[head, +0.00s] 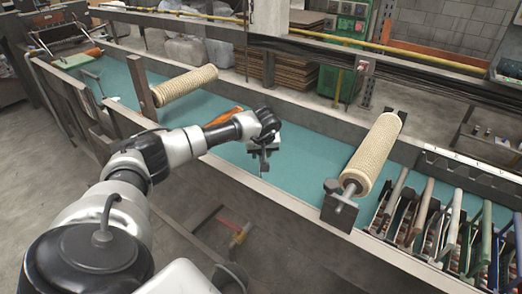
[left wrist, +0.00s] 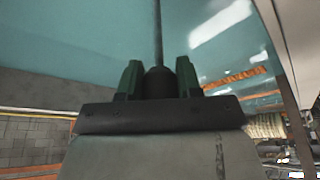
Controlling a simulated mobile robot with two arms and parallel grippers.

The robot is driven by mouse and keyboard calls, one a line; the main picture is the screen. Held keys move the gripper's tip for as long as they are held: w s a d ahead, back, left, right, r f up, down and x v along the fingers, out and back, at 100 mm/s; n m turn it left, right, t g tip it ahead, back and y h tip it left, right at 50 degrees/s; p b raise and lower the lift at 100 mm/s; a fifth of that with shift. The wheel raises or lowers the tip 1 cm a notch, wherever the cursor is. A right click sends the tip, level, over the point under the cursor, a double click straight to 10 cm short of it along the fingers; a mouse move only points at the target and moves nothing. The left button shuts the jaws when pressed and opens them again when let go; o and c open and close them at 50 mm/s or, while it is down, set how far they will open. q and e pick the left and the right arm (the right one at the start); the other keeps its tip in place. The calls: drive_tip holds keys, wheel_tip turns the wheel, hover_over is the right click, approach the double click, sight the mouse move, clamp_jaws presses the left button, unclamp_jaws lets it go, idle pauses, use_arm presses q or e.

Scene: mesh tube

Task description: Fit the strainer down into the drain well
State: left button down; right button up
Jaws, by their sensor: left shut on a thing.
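My left gripper (head: 263,150) is over the blue-green bed of the long trough, near its front edge. In the left wrist view its two green fingers (left wrist: 158,80) are shut on a dark rounded handle (left wrist: 159,82) with a thin rod (left wrist: 157,30) running from it. I cannot tell whether this is the strainer; its far end is out of that view. In the head view only a small dark part shows below the gripper. I cannot make out the drain well in either view. My right gripper is not in view.
Several handled tools (head: 445,225) stand at the right. An orange-brown item (head: 222,117) lies behind my left wrist.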

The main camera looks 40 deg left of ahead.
use_arm(q)
drive_tip(key=shift+f+b, duration=1.05)
drive_tip(key=shift+f, duration=0.6)
drive_tip(key=c, duration=0.7)
unclamp_jaws()
drive_tip(key=shift+o, duration=0.2)
drive_tip(key=shift+f, duration=0.1)
drive_tip(key=b, duration=0.1)
approach(261, 158)
drive_tip(key=shift+f, duration=0.1)
